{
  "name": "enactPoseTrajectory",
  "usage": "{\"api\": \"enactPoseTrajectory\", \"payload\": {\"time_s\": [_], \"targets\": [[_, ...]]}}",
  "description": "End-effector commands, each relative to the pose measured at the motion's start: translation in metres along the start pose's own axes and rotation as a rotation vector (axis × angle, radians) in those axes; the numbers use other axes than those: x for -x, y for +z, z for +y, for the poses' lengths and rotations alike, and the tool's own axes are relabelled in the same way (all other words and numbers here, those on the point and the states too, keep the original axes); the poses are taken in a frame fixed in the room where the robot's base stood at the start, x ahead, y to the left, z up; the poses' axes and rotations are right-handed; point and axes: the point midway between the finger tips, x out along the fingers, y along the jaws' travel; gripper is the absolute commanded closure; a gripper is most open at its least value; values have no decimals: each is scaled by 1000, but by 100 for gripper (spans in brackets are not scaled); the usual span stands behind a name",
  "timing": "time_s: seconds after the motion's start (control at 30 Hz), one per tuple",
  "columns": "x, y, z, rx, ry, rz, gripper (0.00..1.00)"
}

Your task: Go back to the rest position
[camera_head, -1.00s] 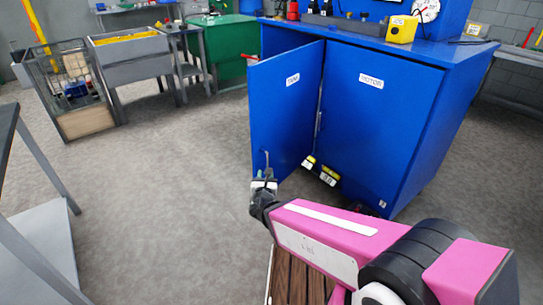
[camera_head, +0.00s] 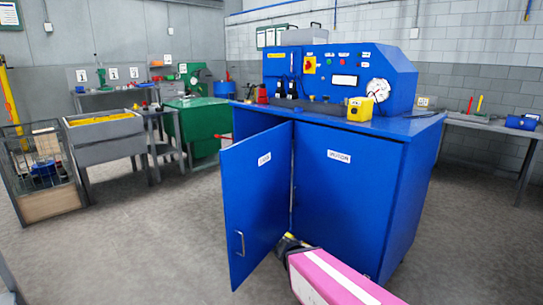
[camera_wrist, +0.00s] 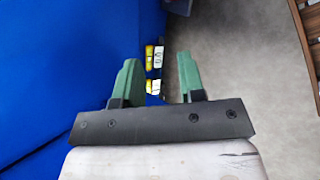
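My gripper (camera_wrist: 158,78) shows in the wrist view with its two green fingers spread apart and nothing held between them. Beyond the fingers lie yellow-and-black items with white labels (camera_wrist: 154,58), beside a blue surface. In the head view my pink arm reaches in from the bottom, low in front of the blue cabinet (camera_head: 350,190); my gripper's fingers cannot be made out there. The cabinet's left door (camera_head: 255,195) stands ajar, with a metal handle (camera_head: 240,243) near its free edge. My arm's visible end is right of that handle.
A control panel with a gauge (camera_head: 377,90) and a yellow box (camera_head: 359,109) sit on the cabinet top. A wire cage (camera_head: 45,175), grey bin (camera_head: 103,138) and green bench (camera_head: 200,118) stand left. Grey floor (camera_head: 130,235) is open at the front left.

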Motion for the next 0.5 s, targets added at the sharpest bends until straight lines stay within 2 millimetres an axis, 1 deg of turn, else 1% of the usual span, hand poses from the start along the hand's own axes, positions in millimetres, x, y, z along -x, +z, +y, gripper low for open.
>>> {"api": "enactPoseTrajectory", "payload": {"time_s": [0.03,0.2,0.3,0.4,0.5], "targets": [[-7,10,0,-99,-80,-8,64],[-16,30,-6,-435,-370,-29,64],[-16,36,-8,-613,-530,-39,64],[-13,39,-6,-756,-663,-45,64],[-9,40,-4,-851,-757,-49,64]]}}
